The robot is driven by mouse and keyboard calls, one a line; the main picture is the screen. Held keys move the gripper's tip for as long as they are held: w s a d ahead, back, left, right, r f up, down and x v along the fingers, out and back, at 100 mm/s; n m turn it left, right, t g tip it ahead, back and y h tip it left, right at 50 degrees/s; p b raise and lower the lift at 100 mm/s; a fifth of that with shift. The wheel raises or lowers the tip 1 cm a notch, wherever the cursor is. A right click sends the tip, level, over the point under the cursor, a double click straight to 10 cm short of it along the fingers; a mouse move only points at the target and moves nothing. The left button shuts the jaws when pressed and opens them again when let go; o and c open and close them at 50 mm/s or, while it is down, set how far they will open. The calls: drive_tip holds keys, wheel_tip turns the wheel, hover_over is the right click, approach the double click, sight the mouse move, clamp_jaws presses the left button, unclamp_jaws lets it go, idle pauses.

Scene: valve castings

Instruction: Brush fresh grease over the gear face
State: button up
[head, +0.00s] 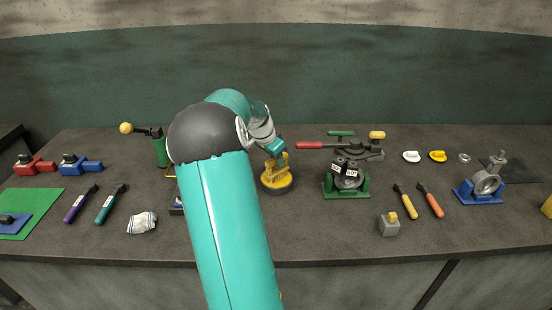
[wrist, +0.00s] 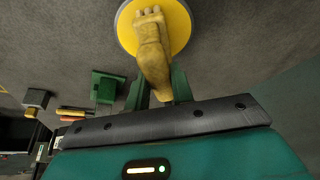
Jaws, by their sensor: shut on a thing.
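My gripper (head: 276,152) is at the middle of the bench, pointing down. In the wrist view its green fingers (wrist: 160,88) are shut on a yellow-tan brush-like tool (wrist: 151,48) with a lobed end. The tool's end lies over a round yellow-faced disc (wrist: 181,24) with a grey rim; I cannot tell whether they touch. In the head view the tool (head: 277,162) is above the disc (head: 276,187), which sits on the bench. No clear gear teeth show on the disc.
A green fixture (head: 361,187) with dark parts stands right of the disc. A grey block (head: 389,226), two slim tools (head: 405,202) (head: 431,202) and a blue stand (head: 478,196) are farther right. A white cloth (head: 142,223) lies left. Bench in front of the disc is bare.

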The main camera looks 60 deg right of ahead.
idle(0.3)
drive_tip(key=shift+r, duration=3.5)
drive_tip(key=shift+r, duration=0.1)
